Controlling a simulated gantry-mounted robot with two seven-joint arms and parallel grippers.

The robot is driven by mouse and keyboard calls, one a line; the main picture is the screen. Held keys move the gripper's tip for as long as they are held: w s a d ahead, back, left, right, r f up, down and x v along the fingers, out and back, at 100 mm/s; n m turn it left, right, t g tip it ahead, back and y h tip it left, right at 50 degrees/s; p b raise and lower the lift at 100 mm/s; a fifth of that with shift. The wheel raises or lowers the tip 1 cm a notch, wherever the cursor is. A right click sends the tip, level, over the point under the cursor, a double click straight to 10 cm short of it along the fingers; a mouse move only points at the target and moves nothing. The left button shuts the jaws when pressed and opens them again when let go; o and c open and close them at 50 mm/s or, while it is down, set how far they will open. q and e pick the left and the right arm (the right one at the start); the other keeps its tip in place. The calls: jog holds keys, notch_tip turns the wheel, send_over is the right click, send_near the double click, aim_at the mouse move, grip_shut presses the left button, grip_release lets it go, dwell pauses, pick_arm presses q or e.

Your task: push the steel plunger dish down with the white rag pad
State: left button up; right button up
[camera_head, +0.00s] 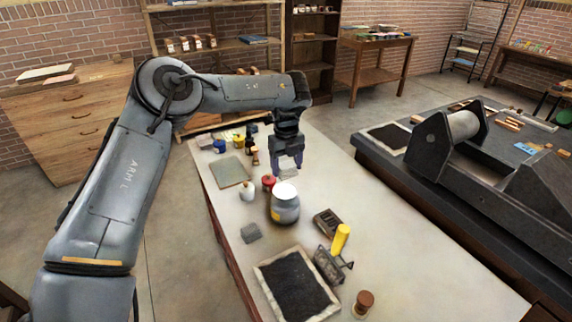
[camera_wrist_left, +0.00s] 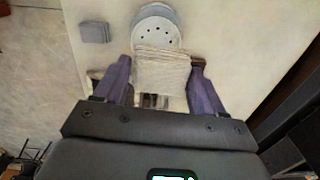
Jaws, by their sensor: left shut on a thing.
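The plunger can (camera_head: 286,212) is a grey round pot with a yellow patch, upright on the pale bench. Its plunger dish (camera_head: 284,190) is the light round top; in the left wrist view the dish (camera_wrist_left: 156,30) shows small holes. My left gripper (camera_head: 288,160) has purple fingers and is shut on the white rag pad (camera_wrist_left: 160,70). The pad (camera_head: 289,174) hangs just behind the dish in the head view. In the left wrist view it covers the dish's near edge; I cannot tell whether they touch. My right gripper is not in view.
A red-topped pot (camera_head: 268,183) and a white bottle (camera_head: 247,190) stand close left of the can.

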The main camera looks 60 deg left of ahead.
aim_at(285, 190)
pick_arm(q)
jog(key=shift+s+r, duration=0.1)
jog(key=shift+r, duration=0.2)
jog(key=shift+s+f, duration=0.1)
jog(key=shift+f, duration=0.2)
jog(key=shift+f+b, duration=0.85)
jog(key=shift+f, duration=0.05)
notch_tip(285, 190, down, 4)
jog(key=b, duration=0.4)
jog(key=shift+r, duration=0.15)
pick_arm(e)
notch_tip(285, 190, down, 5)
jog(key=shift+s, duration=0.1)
pick_arm(q)
jog(key=shift+f, duration=0.6)
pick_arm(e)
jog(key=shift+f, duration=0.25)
pick_arm(q)
jog(key=shift+f+b, duration=0.45)
jog(key=shift+f, duration=0.1)
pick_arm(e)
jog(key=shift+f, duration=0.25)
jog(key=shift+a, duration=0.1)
